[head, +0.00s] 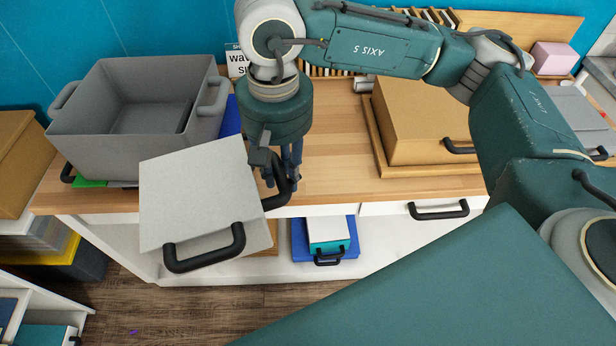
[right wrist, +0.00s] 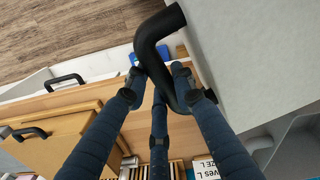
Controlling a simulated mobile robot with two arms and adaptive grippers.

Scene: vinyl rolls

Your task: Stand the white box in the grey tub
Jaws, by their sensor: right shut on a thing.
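The white box (head: 195,190) hangs tilted in front of the counter's front edge in the head view, with black handles on its sides. My right gripper (head: 284,178) is shut on the black handle at the box's right side. In the right wrist view my right gripper's fingers (right wrist: 165,90) close around that handle, and the white box (right wrist: 250,60) fills the upper right. The grey tub (head: 138,118) stands on the counter at the left, behind the box. It is open at the top, and its inside looks empty where it shows. My left gripper is not in view.
A wooden counter (head: 335,150) carries the tub. A cardboard box (head: 420,120) sits on it at the right, and a pink box (head: 552,57) stands farther back. A shelf below holds a teal and white box (head: 328,233). The counter's middle is mostly clear.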

